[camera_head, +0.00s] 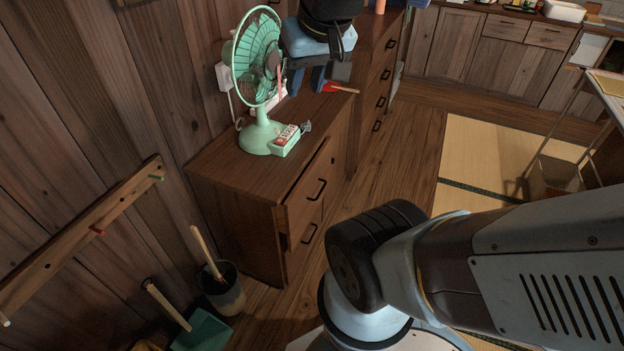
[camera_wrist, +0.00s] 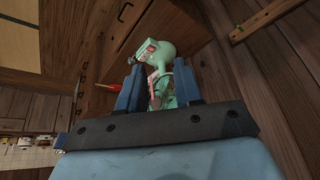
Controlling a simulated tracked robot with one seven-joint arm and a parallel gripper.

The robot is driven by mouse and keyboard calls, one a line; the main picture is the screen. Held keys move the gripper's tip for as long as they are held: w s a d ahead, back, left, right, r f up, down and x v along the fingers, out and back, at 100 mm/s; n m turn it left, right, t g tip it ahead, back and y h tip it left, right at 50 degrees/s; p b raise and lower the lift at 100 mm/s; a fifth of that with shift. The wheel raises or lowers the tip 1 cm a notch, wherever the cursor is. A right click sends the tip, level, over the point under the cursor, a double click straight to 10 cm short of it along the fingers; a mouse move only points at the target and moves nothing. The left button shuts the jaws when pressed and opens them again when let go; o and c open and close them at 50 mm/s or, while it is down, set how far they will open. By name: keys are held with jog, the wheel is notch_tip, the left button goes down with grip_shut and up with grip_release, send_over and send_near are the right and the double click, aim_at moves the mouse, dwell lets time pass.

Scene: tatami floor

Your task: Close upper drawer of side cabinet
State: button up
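The side cabinet (camera_head: 228,172) is a low brown wooden chest against the wall in the head view. Its upper drawer (camera_head: 303,205) has a dark handle (camera_head: 317,190), and its front appears to stand out a little from the cabinet. The lower drawer (camera_head: 300,250) has a similar handle. My gripper (camera_head: 307,80) is above the far end of the cabinet top, apart from both drawer handles. In the wrist view its two blue fingers (camera_wrist: 158,75) are spread, with no object held. The cabinet top (camera_wrist: 183,22) shows beyond them; the drawer interior cannot be made out.
A bucket (camera_head: 222,290) and dustpan (camera_head: 202,333) are at front left. Wooden floor (camera_head: 400,150) is clear right of the cabinet.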

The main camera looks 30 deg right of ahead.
jog(key=w+d+f+m+g+y, duration=0.1)
jog(key=w+d+f+m+y, duration=0.2)
jog(key=w+d+f+m, duration=0.35)
jog(key=w+d+f+m+g+y, duration=0.25)
jog(key=w+f+m, duration=0.25)
jog(key=f+m, duration=0.3)
jog(key=w+d+f+m+g+y, duration=0.1)
jog(key=w+d+f+m+y, duration=0.2)
jog(key=w+d+f+m, duration=0.45)
jog(key=s+d+f+m+t, duration=0.2)
jog(key=d+f+m+t, duration=0.2)
jog(key=f+m, duration=0.55)
jog(key=s+d+f+m+t+y, duration=0.1)
jog(key=d+f+m+t, duration=0.4)
jog(key=f, duration=0.8)
jog(key=s+d+f+m+t, duration=0.2)
jog(key=f+m+t, duration=0.1)
jog(key=f+m, duration=0.75)
jog(key=w+a+f+n, duration=0.1)
jog(key=w+a+f, duration=0.3)
jog(key=w+a, duration=0.4)
jog(key=shift+w, duration=1)
jog(key=shift+g, duration=0.25)
jog(key=shift+c, duration=0.5)
grip_shut()
jog(key=shift+f, duration=0.1)
